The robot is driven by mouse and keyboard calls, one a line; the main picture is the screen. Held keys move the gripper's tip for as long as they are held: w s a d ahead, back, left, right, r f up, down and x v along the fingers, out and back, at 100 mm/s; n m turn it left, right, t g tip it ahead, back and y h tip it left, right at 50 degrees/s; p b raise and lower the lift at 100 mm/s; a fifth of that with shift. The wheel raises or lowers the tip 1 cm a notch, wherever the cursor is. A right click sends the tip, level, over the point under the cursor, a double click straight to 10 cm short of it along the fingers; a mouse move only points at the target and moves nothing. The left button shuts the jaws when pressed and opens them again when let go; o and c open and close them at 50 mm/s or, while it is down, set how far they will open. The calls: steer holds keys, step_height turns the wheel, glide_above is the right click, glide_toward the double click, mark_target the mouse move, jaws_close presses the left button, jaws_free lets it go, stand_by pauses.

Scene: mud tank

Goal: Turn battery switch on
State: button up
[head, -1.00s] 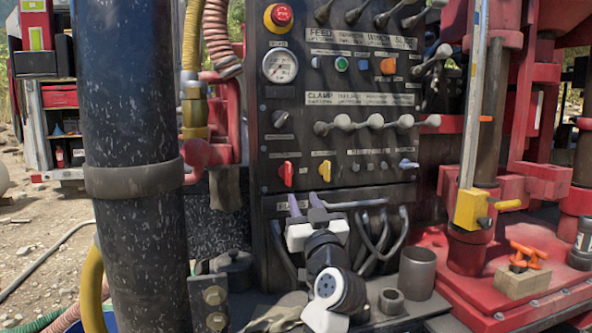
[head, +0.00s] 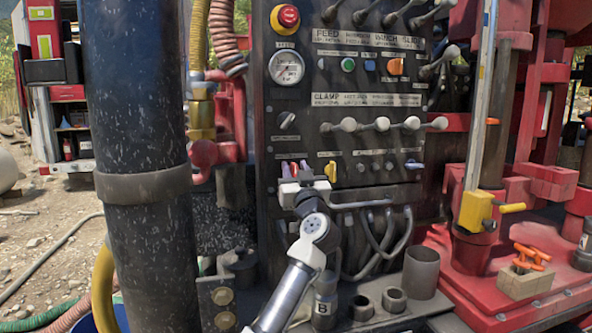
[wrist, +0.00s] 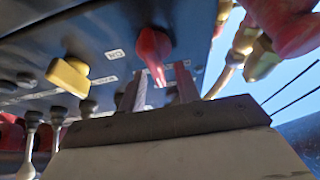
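A red rotary switch (head: 293,172) sits low on the left of the dark control panel; it also shows in the wrist view (wrist: 153,50) with its handle pointing toward my gripper. A yellow switch (head: 330,171) is just to its right in the head view, and on the left in the wrist view (wrist: 68,77). The labels are too blurred to tell which is the battery switch. My gripper (head: 294,164) is open at the red switch, its two fingers (wrist: 160,84) apart on either side of the handle's tip. I cannot tell whether they touch it.
Above is a row of levers (head: 380,124), a gauge (head: 286,68) and a red stop button (head: 289,16). Grey hoses (head: 372,235) hang below the panel. A thick dark column (head: 140,120) stands left. A metal cup (head: 421,272) stands low right.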

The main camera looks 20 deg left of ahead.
jaws_close()
steer(key=shift+d+m, duration=0.1)
steer(key=shift+m, duration=0.4)
steer(key=shift+w+d+f+m+g+h+p, duration=0.2)
steer(key=shift+m+h+p, duration=1.55)
steer(key=shift+m, duration=1.8)
steer(key=shift+w+d+f+m+g+h+p, duration=0.25)
steer(key=shift+m+h+p, duration=0.95)
steer(key=shift+m+p, duration=1.8)
steer(key=shift+d+f+m+g+h+p, duration=0.1)
steer(key=shift+d+f+m+h+p, duration=0.2)
steer(key=shift+m+h+p, duration=2.5)
steer(key=m+y+b, duration=0.2)
steer(key=m, duration=0.1)
steer(key=shift+a+f+y+b, duration=0.1)
steer(key=shift+y+b, duration=0.25)
steer(key=shift+b, duration=0.05)
